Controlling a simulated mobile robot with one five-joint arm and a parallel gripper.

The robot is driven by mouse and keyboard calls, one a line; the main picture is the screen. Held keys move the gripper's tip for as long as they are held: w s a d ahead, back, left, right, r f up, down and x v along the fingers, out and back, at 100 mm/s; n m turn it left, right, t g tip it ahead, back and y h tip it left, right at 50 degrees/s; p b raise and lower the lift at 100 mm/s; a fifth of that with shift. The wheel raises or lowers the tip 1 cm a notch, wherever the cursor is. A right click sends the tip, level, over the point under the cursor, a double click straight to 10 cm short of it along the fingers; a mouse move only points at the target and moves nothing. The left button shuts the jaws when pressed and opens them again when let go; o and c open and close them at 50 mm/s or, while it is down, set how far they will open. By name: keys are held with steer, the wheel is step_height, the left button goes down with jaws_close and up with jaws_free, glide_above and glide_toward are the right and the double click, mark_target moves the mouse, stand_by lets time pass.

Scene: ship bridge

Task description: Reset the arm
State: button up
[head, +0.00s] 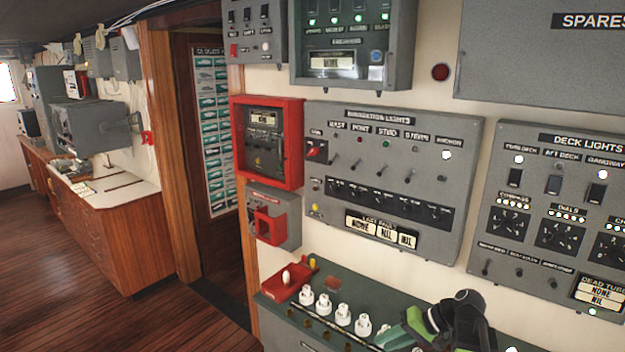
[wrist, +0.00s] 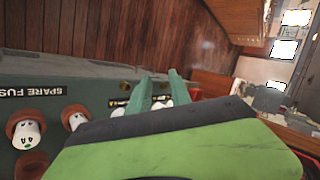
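My gripper (head: 398,332) is at the bottom right of the head view, low over the front of the green spare-fuse box (head: 345,285). In the wrist view its two green fingers (wrist: 160,80) stand apart with a gap between them. White fuse tops and a label show beyond the gap, and nothing appears gripped. My black and green wrist hides part of the box.
White fuses (head: 342,314) stand in a row on the box, with a red tray (head: 288,282) at its left end. The navigation lights panel (head: 390,175) and deck lights panel (head: 555,215) are on the wall above. Open wooden floor (head: 90,310) lies left.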

steer(key=s+a+f+n+g+h+b, duration=0.3)
steer(key=s+a+f+h+b, duration=0.1)
steer(key=a+f, duration=0.75)
steer(key=d+h, duration=0.1)
steer(key=s+d+f+m+h, duration=0.1)
steer(key=d+h, duration=0.2)
steer(key=d, duration=0.1)
steer(key=shift+s+f+h, duration=0.15)
steer(key=shift+f+h, duration=0.15)
steer(key=shift+f, duration=0.05)
